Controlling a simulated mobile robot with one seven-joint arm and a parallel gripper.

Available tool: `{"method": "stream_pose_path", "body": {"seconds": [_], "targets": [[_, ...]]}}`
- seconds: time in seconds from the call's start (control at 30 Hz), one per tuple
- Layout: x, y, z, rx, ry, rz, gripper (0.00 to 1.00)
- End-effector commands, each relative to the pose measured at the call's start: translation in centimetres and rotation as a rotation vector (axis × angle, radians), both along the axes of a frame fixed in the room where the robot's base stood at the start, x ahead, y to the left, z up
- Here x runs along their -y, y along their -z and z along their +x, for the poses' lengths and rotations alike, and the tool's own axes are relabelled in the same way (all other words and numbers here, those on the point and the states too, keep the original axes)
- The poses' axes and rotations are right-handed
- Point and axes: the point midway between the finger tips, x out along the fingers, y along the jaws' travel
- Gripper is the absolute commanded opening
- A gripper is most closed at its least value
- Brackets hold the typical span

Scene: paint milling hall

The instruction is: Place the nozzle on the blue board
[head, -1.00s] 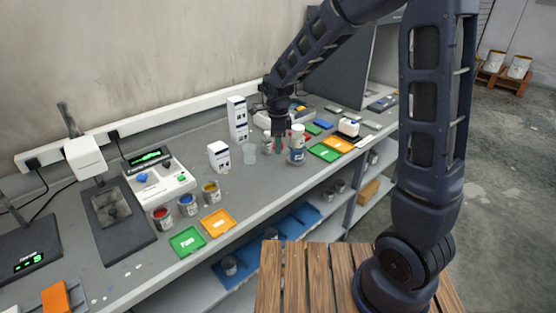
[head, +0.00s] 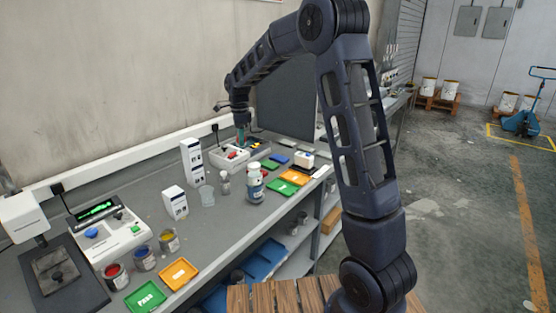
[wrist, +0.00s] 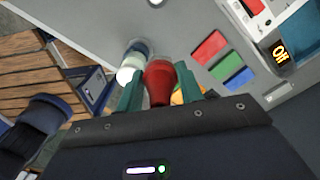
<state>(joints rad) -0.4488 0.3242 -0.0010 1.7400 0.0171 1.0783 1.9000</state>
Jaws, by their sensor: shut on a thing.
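My gripper (wrist: 160,93) is shut on a red, rounded piece, taken to be the nozzle (wrist: 158,82), between its teal fingers in the wrist view. In the head view my gripper (head: 241,136) is above the far part of the bench, near the white device; the nozzle is too small to make out there. The blue board (head: 278,158) lies flat on the bench, right of and nearer than my gripper. In the wrist view the blue board (wrist: 240,78) is right of the nozzle, beside a green board (wrist: 225,66) and a red board (wrist: 209,47).
A white bottle (head: 255,184) stands on the bench; it also shows in the wrist view (wrist: 133,58). Larger orange (head: 294,177) and green (head: 280,187) boards lie at the front edge. A white device (head: 230,158) stands at the back, left of the boards.

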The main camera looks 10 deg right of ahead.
Motion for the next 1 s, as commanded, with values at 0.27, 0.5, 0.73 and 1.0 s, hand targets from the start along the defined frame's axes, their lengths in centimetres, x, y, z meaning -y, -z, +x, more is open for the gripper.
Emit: {"method": "stream_pose_path", "body": {"seconds": [0.27,0.5,0.73,1.0], "targets": [[5.1,-0.3,11.1,0.003,-0.019,0.0,0.14],[11.1,-0.1,19.2,0.005,-0.045,-0.003,0.14],[16.3,0.3,24.6,0.008,-0.07,-0.009,0.14],[18.9,1.0,26.7,0.007,-0.086,-0.012,0.14]]}}
